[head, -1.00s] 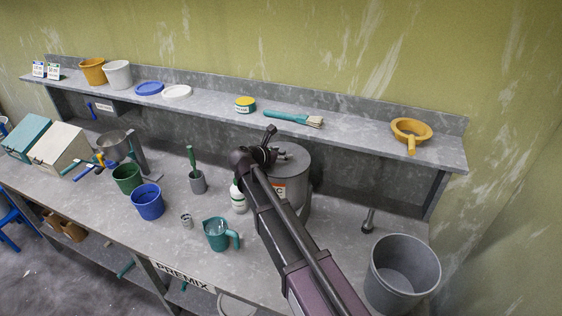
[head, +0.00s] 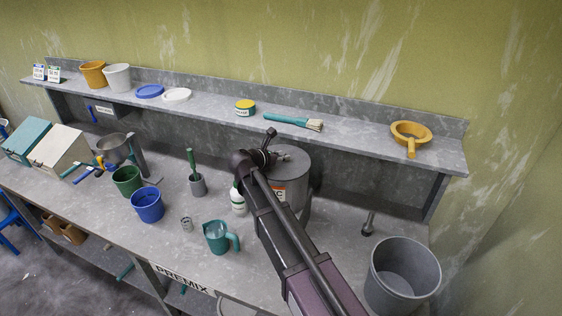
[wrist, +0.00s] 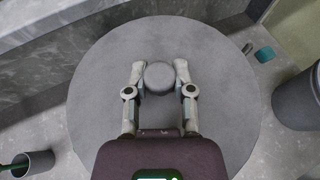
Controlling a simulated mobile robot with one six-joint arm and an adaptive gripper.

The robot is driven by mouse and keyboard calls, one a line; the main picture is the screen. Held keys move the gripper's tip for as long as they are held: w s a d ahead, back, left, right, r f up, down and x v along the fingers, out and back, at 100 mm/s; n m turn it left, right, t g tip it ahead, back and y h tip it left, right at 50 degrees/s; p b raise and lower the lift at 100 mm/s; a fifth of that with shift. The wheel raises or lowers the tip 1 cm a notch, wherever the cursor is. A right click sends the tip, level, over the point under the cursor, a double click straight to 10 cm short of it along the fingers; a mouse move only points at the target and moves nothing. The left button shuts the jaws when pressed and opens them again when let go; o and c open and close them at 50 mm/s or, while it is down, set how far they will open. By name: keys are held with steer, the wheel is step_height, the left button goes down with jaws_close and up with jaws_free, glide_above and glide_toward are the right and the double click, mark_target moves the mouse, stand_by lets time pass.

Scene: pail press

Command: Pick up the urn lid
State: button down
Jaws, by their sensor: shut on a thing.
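The urn lid (wrist: 100,110) is a round grey disc with a knob (wrist: 159,77) at its middle, and it fills most of the wrist view. In the head view the lid (head: 292,158) sits on top of the grey urn (head: 297,193), which is partly hidden behind my arm. My gripper (wrist: 160,76) has one finger on each side of the knob and is shut on it. In the head view my gripper (head: 268,150) is at the urn's top, and its fingertips are hard to make out. I cannot tell whether the lid rests fully on the urn.
A white bottle (head: 238,200) and a teal jug (head: 217,237) stand left of the urn. A grey bucket (head: 402,270) stands at the right. The shelf (head: 360,122) runs close behind the urn, with a brush (head: 293,121) and an orange funnel (head: 411,132) on it.

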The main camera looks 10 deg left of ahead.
steer(key=shift+r, duration=0.1)
step_height(320, 180, up, 3)
steer(key=p, duration=0.3)
steer(key=s+a+r+p, duration=0.1)
steer(key=s+a, duration=0.1)
steer(key=s, duration=0.5)
steer(key=s+a+p, duration=0.1)
steer(key=s+a, duration=0.1)
steer(key=s, duration=0.6)
steer(key=shift+s+r, duration=0.3)
steer(key=shift+r, duration=0.05)
steer(key=shift+f, duration=0.1)
